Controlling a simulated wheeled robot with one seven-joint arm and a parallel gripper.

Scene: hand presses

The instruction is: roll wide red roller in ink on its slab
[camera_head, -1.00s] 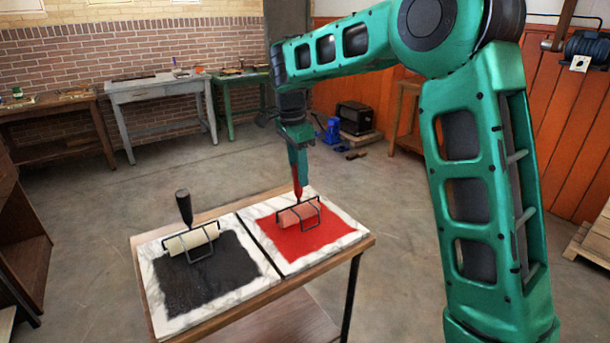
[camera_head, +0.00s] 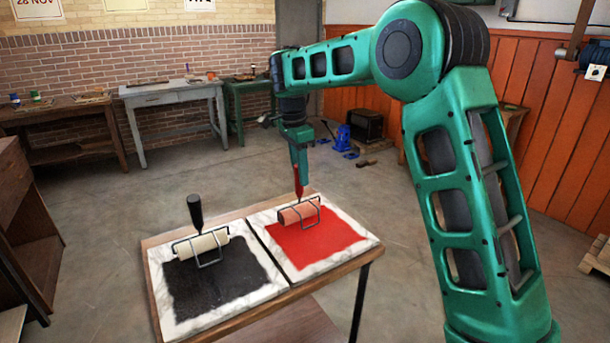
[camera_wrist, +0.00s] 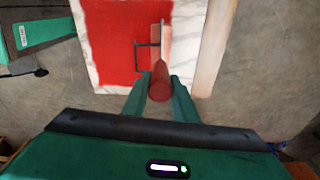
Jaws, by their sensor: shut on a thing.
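The wide red roller (camera_head: 297,212) has a pinkish-red cylinder, a dark wire frame and a red handle. It is at the far edge of the red ink patch (camera_head: 318,241) on the right marble slab (camera_head: 290,271). My gripper (camera_head: 299,167) is shut on the roller's upright red handle. In the wrist view my gripper (camera_wrist: 160,88) has a finger on each side of the handle (camera_wrist: 160,80), and the roller lies at the ink's edge. I cannot tell whether the cylinder touches the slab.
A cream roller (camera_head: 200,243) with a black handle rests at the far edge of the black ink (camera_head: 220,280) on the left slab (camera_head: 165,318). Both slabs sit on a small wooden table (camera_head: 367,254). Benches (camera_head: 172,94) stand along the brick wall.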

